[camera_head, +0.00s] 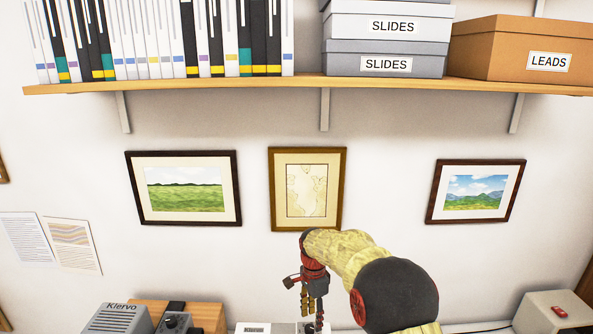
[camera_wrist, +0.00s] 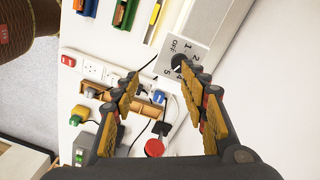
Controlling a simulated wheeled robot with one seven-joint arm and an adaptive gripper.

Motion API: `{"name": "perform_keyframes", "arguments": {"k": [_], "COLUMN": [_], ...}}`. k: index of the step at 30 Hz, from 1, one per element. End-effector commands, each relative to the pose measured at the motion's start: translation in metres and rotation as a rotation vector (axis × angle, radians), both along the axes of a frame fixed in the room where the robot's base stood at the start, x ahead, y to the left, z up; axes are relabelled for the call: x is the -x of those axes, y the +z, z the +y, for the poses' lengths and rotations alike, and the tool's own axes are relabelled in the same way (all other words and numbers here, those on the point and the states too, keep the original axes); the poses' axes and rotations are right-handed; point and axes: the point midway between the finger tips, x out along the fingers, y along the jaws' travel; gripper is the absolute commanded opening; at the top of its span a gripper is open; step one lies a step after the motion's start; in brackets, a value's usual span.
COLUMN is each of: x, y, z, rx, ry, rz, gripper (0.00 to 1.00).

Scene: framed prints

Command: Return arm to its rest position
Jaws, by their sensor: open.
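My gripper (camera_head: 312,300) hangs from my yellow arm in the lower middle of the head view, below the gold-framed map print (camera_head: 307,188). In the wrist view my gripper (camera_wrist: 160,90) is open, with its two yellow-padded fingers wide apart and nothing between them. Past the fingers a grey box with a black knob (camera_wrist: 178,60) shows, marked OFF and with numbers. I cannot tell how far the fingertips are from it.
A wooden shelf (camera_head: 200,85) with binders and boxes runs across the wall above. Two more framed landscapes (camera_head: 184,188) (camera_head: 475,191) hang beside the map. A grey Klervo device (camera_head: 117,320) stands lower left, a box with a red switch (camera_head: 553,311) lower right. Sockets (camera_wrist: 95,70) and cables show in the wrist view.

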Motion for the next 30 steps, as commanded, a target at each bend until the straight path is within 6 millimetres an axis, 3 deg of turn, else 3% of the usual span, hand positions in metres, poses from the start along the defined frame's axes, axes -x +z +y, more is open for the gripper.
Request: {"name": "perform_keyframes", "arguments": {"k": [6, 15, 21, 30], "x": [0.071, 0.174, 0.242, 0.333], "y": [0.028, 0.075, 0.092, 0.094], "z": [-0.024, -0.065, -0.088, -0.114], "rx": [-0.025, -0.021, 0.014, 0.098], "ry": [0.492, 0.955, 1.136, 1.224], "rz": [0.000, -0.079, -0.147, -0.265], "gripper": [0.43, 0.43, 0.43, 0.43]}}
